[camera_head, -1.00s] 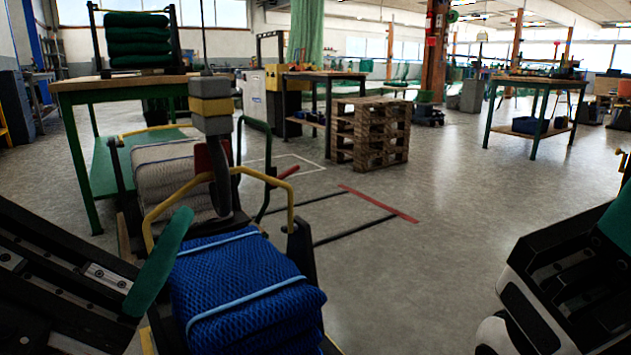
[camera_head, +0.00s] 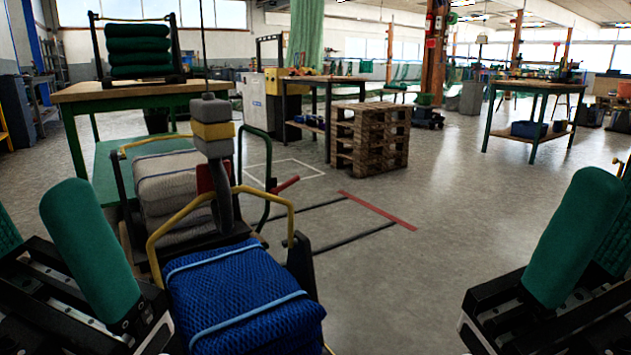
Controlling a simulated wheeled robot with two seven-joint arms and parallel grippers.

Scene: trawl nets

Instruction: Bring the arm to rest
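My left gripper (camera_head: 32,205) is at the lower left, its green-padded fingers pointing up with a gap between them. It is open and empty. My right gripper (camera_head: 608,185) is at the lower right, its green-padded fingers also pointing up. They partly overlap in this view but look apart, with nothing seen between them. Both grippers are clear of the blue net bundle (camera_head: 240,290), which lies at the bottom between them in a frame with a yellow handle (camera_head: 180,215). The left gripper is close to its left side.
A hanging grey and yellow hoist block (camera_head: 212,130) with a hook is above the frame. A white net bundle (camera_head: 165,185) lies behind. A green-legged table (camera_head: 95,95) carries dark green nets (camera_head: 138,50). Stacked pallets (camera_head: 370,138) stand farther back. Floor (camera_head: 440,250) at centre right is open.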

